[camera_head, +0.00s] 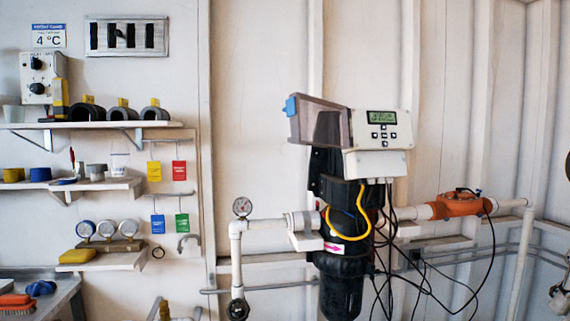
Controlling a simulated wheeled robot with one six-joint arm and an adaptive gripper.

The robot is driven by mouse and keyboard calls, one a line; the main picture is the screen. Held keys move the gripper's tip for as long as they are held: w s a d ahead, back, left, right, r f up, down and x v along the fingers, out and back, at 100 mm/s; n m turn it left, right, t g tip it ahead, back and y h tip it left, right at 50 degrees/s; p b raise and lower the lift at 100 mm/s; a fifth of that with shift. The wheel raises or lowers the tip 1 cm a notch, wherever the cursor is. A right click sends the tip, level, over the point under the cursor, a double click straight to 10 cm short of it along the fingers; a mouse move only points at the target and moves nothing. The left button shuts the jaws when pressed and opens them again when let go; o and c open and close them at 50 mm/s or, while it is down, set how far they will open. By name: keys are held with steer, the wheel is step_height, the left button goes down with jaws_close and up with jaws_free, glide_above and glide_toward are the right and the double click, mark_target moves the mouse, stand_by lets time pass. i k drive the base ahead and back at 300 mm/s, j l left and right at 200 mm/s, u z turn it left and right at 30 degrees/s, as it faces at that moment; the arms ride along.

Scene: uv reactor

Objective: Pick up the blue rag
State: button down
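A crumpled blue rag (41,288) lies on the grey bench top (62,299) at the lower left. It sits close to the wall, just right of a reddish-orange brush (15,301). The rag looks free, with nothing on top of it.
Above the bench, a shelf (122,262) holds a yellow sponge-like block and gauges. Higher shelves hold fittings and tape rolls. Colored tags hang at the right of the shelves. Pipework with a pressure gauge (242,207), a black housing (342,279) and loose black cables fills the middle and right.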

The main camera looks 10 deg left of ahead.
mark_target(44, 287)
steer(key=u, duration=1.95)
steer(key=z, duration=1.25)
steer(key=i+j, duration=0.15)
steer(key=j, duration=0.2)
steer(key=i+j, duration=0.1)
steer(key=j, duration=0.3)
steer(key=i+j+u, duration=0.1)
steer(key=j, duration=0.25)
steer(key=i+j, duration=0.15)
steer(key=j, duration=0.25)
steer(key=i+j, duration=0.15)
steer(key=j, duration=0.2)
steer(key=i+j, duration=0.15)
steer(key=j, duration=0.2)
steer(key=i, duration=0.4)
steer(key=u, duration=0.05)
